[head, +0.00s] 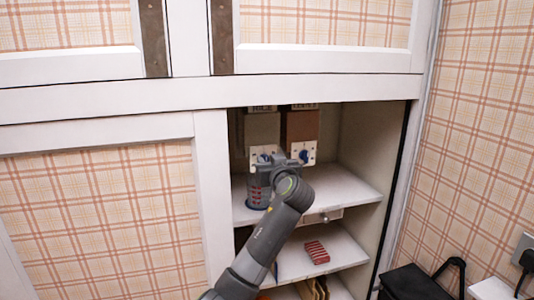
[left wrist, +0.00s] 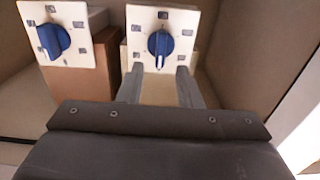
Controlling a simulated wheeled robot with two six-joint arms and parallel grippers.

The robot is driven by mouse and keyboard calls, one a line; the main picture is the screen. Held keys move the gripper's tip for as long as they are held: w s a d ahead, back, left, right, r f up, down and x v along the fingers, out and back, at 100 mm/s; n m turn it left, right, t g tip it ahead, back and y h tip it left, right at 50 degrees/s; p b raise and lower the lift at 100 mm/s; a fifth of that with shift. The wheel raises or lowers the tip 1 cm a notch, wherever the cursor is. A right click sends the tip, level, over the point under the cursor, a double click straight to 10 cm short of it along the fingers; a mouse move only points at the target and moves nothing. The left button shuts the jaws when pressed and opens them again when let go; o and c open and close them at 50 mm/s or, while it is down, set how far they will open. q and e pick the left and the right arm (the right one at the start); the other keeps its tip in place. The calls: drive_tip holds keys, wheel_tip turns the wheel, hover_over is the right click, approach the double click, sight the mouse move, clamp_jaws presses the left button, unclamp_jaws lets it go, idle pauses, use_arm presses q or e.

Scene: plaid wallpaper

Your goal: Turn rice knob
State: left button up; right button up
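The rice dispenser (head: 263,128) is a beige box labelled RICE at the back of the cupboard's upper shelf. Its white dial plate (head: 256,154) is partly hidden by my left gripper (head: 277,162). In the left wrist view, which looks upside down, the blue rice knob (left wrist: 160,43) sits on the plate in front of the beige box. My left gripper (left wrist: 158,75) also shows there, its fingers apart and empty, tips pointing at the plate near the knob. Whether they touch it I cannot tell. My right gripper is not in view.
A brown dispenser (head: 302,126) with its own blue knob (head: 304,157) stands right beside it. A clear measuring cup (head: 256,195) with red marks stands below the rice dispenser. A red striped packet (head: 317,252) lies on the lower shelf (head: 290,265). A black bag (head: 410,283) is at lower right.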

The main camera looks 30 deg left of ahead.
use_arm(q)
drive_tip(key=shift+x, duration=1.35)
drive_tip(key=shift+d, duration=0.1)
clamp_jaws()
drive_tip(key=shift+w+p, duration=0.1)
drive_tip(key=shift+p, duration=0.2)
